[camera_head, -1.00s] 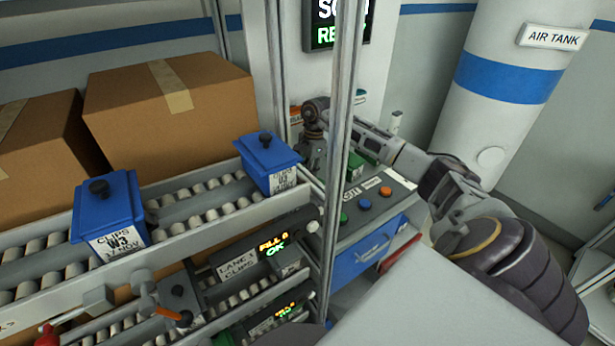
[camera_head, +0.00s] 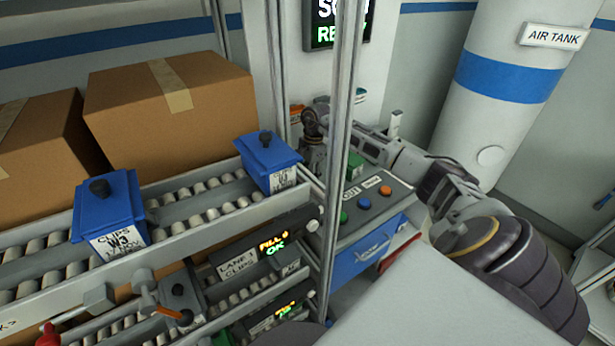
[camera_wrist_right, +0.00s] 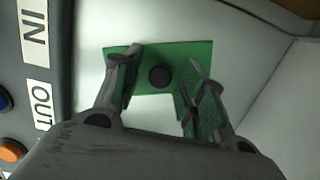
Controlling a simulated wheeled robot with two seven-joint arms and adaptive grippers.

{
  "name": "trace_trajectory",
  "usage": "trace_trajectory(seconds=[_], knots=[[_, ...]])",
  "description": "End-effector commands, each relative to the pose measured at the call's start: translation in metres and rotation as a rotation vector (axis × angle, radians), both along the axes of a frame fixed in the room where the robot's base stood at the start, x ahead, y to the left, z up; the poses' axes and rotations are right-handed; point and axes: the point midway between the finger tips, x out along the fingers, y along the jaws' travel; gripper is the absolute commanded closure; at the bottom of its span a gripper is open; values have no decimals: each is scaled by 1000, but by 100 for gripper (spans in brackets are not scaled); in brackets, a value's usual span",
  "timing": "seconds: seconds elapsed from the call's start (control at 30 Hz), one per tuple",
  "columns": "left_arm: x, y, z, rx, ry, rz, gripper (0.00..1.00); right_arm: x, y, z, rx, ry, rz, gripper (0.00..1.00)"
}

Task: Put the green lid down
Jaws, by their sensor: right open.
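The green lid (camera_wrist_right: 200,52) with its round black knob (camera_wrist_right: 159,76) lies on a pale surface in the right wrist view, beside a dark panel. My right gripper (camera_wrist_right: 165,62) is open, with one finger on either side of the knob. I cannot tell whether the fingers touch the lid. In the head view my right gripper (camera_head: 313,155) points down behind the metal post, partly hidden. A green patch (camera_head: 355,164) shows beside it there; I cannot tell if it is the lid. My left gripper is not in view.
The button panel (camera_head: 372,181) and the upright metal post (camera_head: 343,120) stand close to my right gripper. Two blue lidded bins (camera_head: 108,214) (camera_head: 270,165) sit on the roller lane at left. Cardboard boxes (camera_head: 165,115) stand behind. An air tank (camera_head: 500,90) is at the right.

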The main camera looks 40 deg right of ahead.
Motion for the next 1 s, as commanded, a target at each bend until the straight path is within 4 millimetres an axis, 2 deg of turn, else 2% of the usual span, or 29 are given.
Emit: trace_trajectory(seconds=[0.27,0.43,1.0], knots=[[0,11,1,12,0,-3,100,0,0,1,0,0,0,59],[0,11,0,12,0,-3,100,0,-2,11,-1,-3,0,59],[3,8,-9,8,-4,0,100,-1,-12,78,0,-2,1,59]])
